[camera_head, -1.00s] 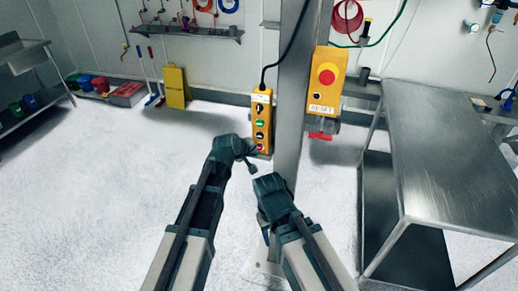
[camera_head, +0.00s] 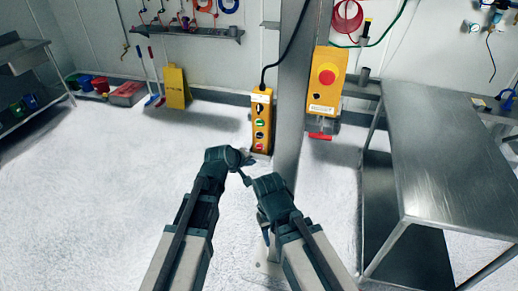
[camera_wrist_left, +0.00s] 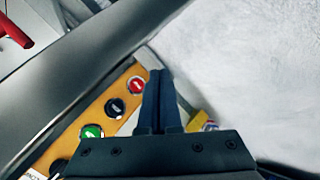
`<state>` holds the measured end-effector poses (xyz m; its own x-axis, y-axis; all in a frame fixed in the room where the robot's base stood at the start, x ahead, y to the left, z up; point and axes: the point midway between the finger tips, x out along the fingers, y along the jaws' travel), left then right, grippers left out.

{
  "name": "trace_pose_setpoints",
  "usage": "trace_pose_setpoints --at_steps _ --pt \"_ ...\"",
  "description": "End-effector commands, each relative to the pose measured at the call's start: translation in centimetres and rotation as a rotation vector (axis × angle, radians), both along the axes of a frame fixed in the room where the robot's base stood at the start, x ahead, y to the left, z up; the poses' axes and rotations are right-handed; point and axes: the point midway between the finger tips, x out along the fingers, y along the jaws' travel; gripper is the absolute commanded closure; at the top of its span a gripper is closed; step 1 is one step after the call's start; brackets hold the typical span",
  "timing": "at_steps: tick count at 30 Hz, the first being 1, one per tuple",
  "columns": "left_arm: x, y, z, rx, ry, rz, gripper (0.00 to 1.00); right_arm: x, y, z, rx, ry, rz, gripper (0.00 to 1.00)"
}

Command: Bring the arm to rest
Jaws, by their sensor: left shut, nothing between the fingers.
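My left gripper (camera_head: 247,160) is in front of the lower end of the yellow control pendant (camera_head: 261,124), near the grey post. In the left wrist view its two dark fingers (camera_wrist_left: 160,76) lie together, empty, beside the pendant's red button (camera_wrist_left: 137,84). A gap to the pendant's face cannot be judged. A black knob (camera_wrist_left: 114,108) and a green button (camera_wrist_left: 91,131) also show there. My right arm's dark end (camera_head: 272,190) is just right of and below the left gripper; its finger state is unclear.
The grey post (camera_head: 287,110) stands close to both arms. A yellow box with a red emergency button (camera_head: 326,78) is on its right. A steel table (camera_head: 445,150) stands at the right. The white floor (camera_head: 100,190) at the left is clear.

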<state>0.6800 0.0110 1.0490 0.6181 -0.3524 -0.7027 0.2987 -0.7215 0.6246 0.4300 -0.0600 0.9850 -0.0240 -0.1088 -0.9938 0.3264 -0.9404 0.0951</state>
Motion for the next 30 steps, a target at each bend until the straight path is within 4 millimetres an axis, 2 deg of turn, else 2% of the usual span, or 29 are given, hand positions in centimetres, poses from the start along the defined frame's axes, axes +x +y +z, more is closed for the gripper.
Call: trace_pose_setpoints --at_steps 19,22,23,26,30 --pt "0.1 0.0 0.0 0.0 0.0 0.0 1.0 0.0 0.0 0.0 0.0 0.0 0.0 0.5" --pt "-0.4 -0.1 -0.2 0.014 0.008 -0.013 1.0 0.0 0.0 0.0 0.0 0.0 0.0 0.5" --pt "-1.0 -0.2 -0.5 0.031 0.016 -0.03 1.0 0.0 0.0 0.0 0.0 0.0 0.0 0.5" --pt "-4.6 -0.5 -2.1 0.149 0.079 -0.144 1.0 0.0 0.0 0.0 0.0 0.0 0.0 0.5" --pt "-12.4 0.2 -4.9 0.396 0.227 -0.397 1.0 0.0 0.0 0.0 0.0 0.0 0.0 0.5"
